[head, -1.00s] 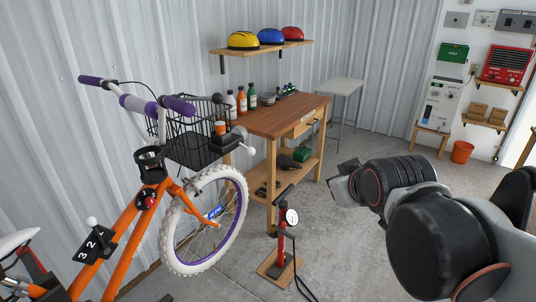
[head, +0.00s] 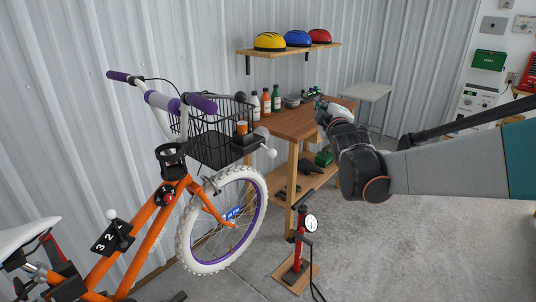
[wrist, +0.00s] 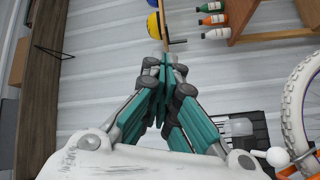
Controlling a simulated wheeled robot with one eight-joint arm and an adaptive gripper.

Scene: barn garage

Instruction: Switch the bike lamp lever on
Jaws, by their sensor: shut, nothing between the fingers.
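The orange bike (head: 150,235) stands at the left in the head view. A dark box (head: 246,138), seemingly the lamp, sits at the right front of its basket. A lever with a white ball end (head: 271,153) sticks out beside it. In the wrist view the white ball (wrist: 278,157) shows at lower right, apart from my fingers. My gripper (wrist: 168,62) is shut and empty, its teal fingers together. In the head view my gripper (head: 322,106) is right of the lever, in front of the workbench, partly hidden by my wrist.
The wire basket (head: 205,143) is on the handlebars. A second white-ball lever (head: 112,215) is on the frame's number plate. A workbench (head: 290,122) with bottles stands behind; helmets sit on a shelf (head: 290,48).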

